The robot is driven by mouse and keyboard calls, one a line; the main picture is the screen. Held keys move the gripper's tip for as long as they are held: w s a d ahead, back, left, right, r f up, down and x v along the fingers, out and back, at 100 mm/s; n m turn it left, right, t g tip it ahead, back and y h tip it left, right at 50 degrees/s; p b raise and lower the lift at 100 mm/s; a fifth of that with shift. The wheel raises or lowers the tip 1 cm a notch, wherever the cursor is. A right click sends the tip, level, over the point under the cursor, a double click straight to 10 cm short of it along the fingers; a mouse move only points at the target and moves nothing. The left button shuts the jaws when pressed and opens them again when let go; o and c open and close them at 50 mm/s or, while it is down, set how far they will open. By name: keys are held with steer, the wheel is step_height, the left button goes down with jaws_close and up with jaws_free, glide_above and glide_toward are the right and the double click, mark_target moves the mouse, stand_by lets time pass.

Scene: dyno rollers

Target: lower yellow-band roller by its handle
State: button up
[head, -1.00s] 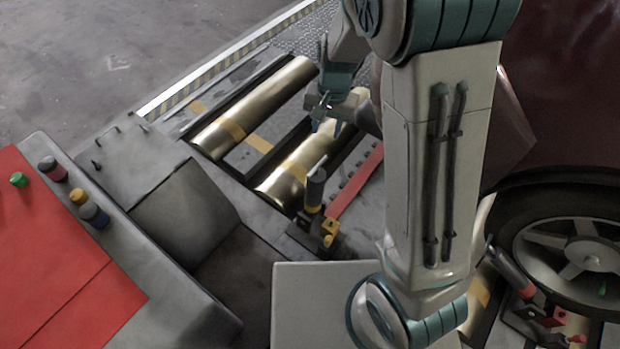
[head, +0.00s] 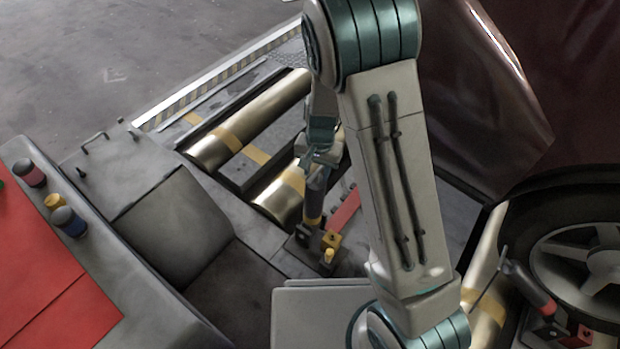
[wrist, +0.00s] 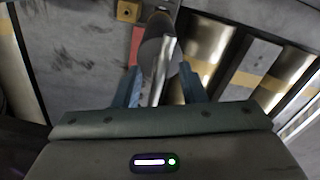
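The handle (head: 315,198) is a dark grip with a yellow ring low on it, standing on a bracket with yellow blocks (head: 331,240). The golden roller with a yellow band (head: 277,198) lies just behind it, partly hidden by my arm. My gripper (head: 316,160) is at the top of the handle, pointing down. In the wrist view my gripper (wrist: 160,84) has its fingers apart, with the handle (wrist: 158,45) and its pale metal rod between them. Gaps show on both sides, so the fingers do not look closed on it.
A second golden roller (head: 250,125) lies farther back. A red strip (head: 344,208) runs beside the bracket. At right are a car wheel (head: 580,260) and another handle (head: 528,283) with red blocks. A red-topped console (head: 50,280) with knobs stands at left.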

steer(key=shift+f, duration=0.85)
jaws_close()
steer(key=shift+w, duration=0.1)
